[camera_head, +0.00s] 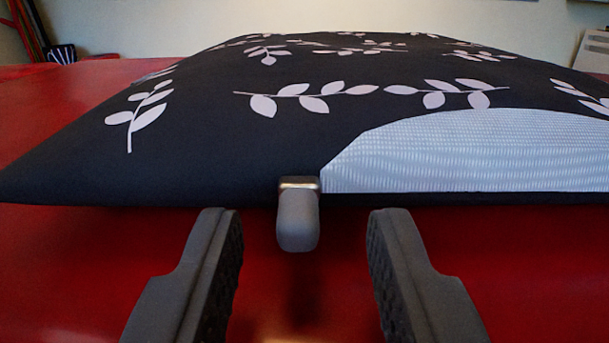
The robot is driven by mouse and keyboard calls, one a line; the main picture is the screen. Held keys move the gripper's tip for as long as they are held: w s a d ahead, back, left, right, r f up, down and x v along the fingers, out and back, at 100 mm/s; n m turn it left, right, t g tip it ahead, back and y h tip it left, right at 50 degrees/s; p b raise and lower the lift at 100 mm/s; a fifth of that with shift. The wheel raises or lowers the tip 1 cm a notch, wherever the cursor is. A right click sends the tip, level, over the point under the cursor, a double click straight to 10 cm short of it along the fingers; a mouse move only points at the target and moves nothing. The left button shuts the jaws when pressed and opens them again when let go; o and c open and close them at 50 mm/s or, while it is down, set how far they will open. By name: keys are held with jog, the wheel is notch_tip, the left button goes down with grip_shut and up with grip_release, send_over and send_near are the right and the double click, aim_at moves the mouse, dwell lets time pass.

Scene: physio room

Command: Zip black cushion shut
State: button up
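The black cushion (220,150) with a pale leaf pattern lies flat across the view. Its front edge faces me. An opening on the right of that edge shows a white textured inner pad (480,150). A zip pull (298,218), grey with a metal slider at its top, hangs from the front edge at the left end of the opening. My gripper (304,225) is open, with one dark finger on each side of the pull. A gap shows between the pull and each finger. The cushion's far right side is cut off by the picture edge.
The cushion lies on a red surface (60,250), which is clear to the left and in front. A pale wall (200,20) stands behind. Dark and red items (40,40) show at the far left, and a pale object (592,50) at the far right.

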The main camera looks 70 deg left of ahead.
jog(key=shift+w+a, duration=0.2)
jog(key=shift+a, duration=0.4)
jog(key=shift+a, duration=0.1)
grip_shut()
jog(key=shift+w, duration=0.15)
